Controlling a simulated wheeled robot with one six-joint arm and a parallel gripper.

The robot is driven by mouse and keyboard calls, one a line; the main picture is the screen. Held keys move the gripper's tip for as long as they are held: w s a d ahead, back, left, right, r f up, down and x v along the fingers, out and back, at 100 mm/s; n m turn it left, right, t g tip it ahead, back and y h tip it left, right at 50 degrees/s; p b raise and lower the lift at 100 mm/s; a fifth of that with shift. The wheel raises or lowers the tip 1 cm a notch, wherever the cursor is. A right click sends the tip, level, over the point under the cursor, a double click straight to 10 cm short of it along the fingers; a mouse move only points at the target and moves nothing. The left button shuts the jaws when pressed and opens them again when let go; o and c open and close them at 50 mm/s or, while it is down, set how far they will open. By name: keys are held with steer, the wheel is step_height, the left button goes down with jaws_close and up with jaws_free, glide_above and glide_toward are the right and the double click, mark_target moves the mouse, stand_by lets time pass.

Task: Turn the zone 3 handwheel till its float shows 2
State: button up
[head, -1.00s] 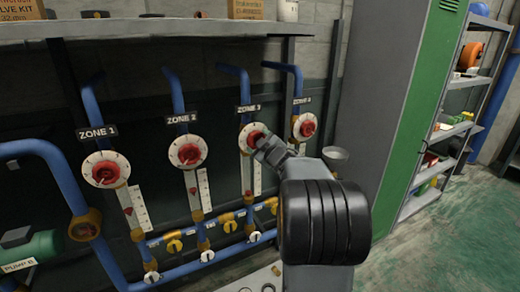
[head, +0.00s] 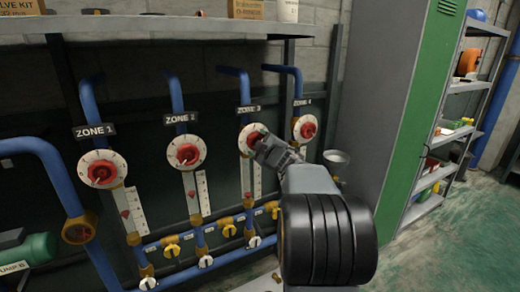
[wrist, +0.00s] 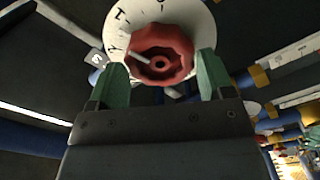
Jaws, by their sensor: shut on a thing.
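The zone 3 handwheel (head: 251,138) is a red knob on a white numbered dial, under the ZONE 3 label (head: 248,110). My gripper (head: 268,146) reaches it from the right and covers part of it. In the wrist view, the red wheel (wrist: 162,57) sits between the two green fingers of my gripper (wrist: 160,78), which are shut on its sides. A pale pointer line crosses the wheel. The zone 3 float (head: 248,194) is a small red mark low in the tube beside the white scale (head: 257,178). The scale's numbers are too small to read.
Similar handwheels stand at zone 1 (head: 102,171), zone 2 (head: 187,153) and zone 4 (head: 305,128). Blue pipes and yellow valves (head: 173,246) run below. A shelf (head: 150,27) hangs above. A grey and green cabinet (head: 385,120) stands right, with open floor (head: 450,245) beyond.

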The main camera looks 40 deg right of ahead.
steer(key=shift+f+n+b, duration=0.1)
steer(key=shift+n+b, duration=0.8)
steer(key=shift+n, duration=0.4)
steer(key=shift+n+b, duration=1.85)
steer(key=shift+n, duration=0.55)
steer(key=o, duration=0.9)
